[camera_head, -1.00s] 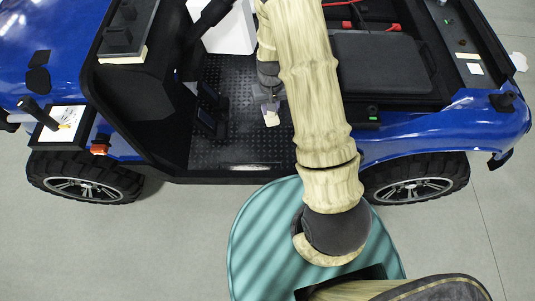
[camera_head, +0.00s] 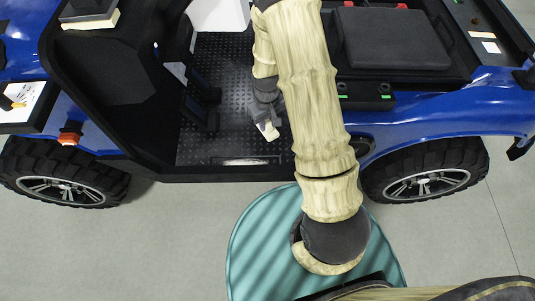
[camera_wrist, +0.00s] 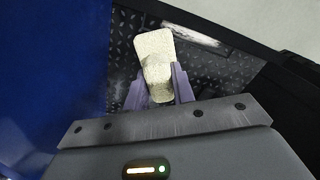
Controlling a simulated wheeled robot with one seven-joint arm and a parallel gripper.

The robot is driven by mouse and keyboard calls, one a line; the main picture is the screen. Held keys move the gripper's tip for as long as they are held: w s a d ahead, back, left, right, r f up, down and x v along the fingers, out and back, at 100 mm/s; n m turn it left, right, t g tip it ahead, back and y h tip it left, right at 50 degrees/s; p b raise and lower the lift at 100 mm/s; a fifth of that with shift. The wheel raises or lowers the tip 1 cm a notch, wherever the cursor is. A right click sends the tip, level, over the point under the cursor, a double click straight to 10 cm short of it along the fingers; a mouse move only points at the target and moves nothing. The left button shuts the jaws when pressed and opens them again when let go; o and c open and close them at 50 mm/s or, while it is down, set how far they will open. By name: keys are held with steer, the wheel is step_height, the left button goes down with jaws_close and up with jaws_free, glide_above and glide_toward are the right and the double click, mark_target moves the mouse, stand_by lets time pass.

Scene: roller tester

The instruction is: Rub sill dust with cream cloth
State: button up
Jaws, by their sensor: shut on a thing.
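My gripper (camera_head: 264,118) is shut on the cream cloth (camera_head: 269,131), a pale folded block. In the wrist view the cloth (camera_wrist: 153,43) sticks out past the two purple-grey fingers of the gripper (camera_wrist: 158,80). The sill dust (camera_head: 245,161) is a whitish smear along the door-opening edge of the black floor. It also shows in the wrist view as a pale streak (camera_wrist: 194,34), beyond and right of the cloth. The cloth is over the ridged floor, inward from the dust, with a gap between them in both views. Whether the cloth touches the floor is unclear.
The blue vehicle's (camera_head: 460,108) black footwell floor (camera_head: 225,80) is open toward me. Pedals (camera_head: 203,108) stand left of the gripper, and a black seat (camera_head: 390,38) is at right. A front wheel (camera_head: 62,185) and rear wheel (camera_head: 425,183) flank the opening.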

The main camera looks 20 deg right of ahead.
step_height(320, 180, down, 13)
steer(key=s+n+b, duration=0.2)
steer(key=b, duration=0.9)
steer(key=shift+a+n, duration=0.3)
steer(key=shift+n, duration=0.1)
